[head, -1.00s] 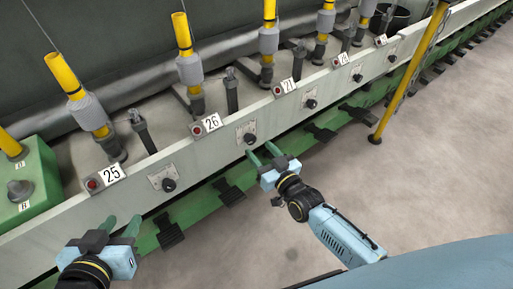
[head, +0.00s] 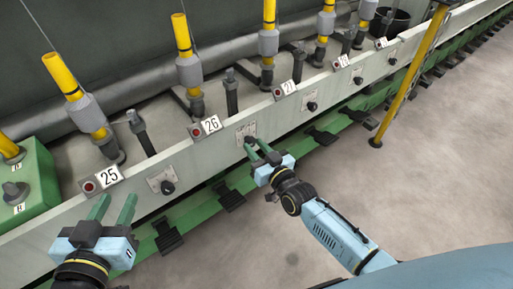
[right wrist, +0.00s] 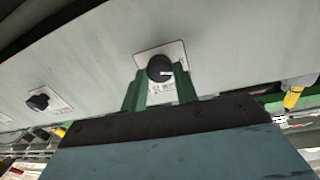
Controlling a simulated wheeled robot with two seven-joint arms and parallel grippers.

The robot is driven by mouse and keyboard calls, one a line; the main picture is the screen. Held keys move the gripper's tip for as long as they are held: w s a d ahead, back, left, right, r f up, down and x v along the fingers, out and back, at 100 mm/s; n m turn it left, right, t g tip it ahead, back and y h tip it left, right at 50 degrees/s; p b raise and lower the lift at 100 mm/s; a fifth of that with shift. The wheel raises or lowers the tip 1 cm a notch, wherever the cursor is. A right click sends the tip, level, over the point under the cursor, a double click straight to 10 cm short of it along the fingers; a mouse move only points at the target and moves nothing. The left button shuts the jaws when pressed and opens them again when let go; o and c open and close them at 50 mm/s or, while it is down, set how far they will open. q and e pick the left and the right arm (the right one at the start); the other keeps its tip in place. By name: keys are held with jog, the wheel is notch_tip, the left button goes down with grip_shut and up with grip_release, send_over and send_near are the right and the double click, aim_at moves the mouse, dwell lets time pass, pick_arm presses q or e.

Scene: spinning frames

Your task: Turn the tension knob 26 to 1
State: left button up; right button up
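The black tension knob (head: 250,140) beside the "26" label (head: 211,124) sits on a pale plate on the machine's long grey rail. My right gripper (head: 257,146) is open at this knob, and its green fingers partly cover the plate. In the right wrist view the knob (right wrist: 159,68) shows a white pointer line toward the right. There the two fingertips of my right gripper (right wrist: 162,88) lie to the left and right just below the knob; contact is not clear. The scale numbers are too small to read. My left gripper (head: 114,208) is open and empty below the "25" label.
Another knob (head: 167,187) sits by the "25" label (head: 110,177), and one (head: 311,106) by "27". A green rail with dark pedals (head: 231,196) runs below. A yellow post (head: 405,80) stands at the right. The floor (head: 420,190) is clear.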

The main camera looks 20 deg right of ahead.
jog(key=shift+c, duration=1.1)
jog(key=m+p, duration=0.2)
jog(key=m, duration=0.3)
jog(key=shift+r+m, duration=0.1)
jog(key=shift+m, duration=0.3)
jog(key=shift+m+g, duration=0.3)
jog(key=shift+m, duration=0.4)
pick_arm(q)
jog(key=s+a+f+g+y, duration=0.2)
jog(key=s+a+f+g, duration=0.1)
jog(key=s+f+g, duration=0.3)
jog(key=shift+s+a+f+n+g+p, duration=0.3)
jog(key=shift+f+g, duration=0.3)
jog(key=shift+f, duration=0.65)
pick_arm(e)
jog(key=shift+d+m, duration=0.1)
jog(key=shift+m, duration=1)
jog(key=o, duration=1)
jog(key=shift+c, duration=0.2)
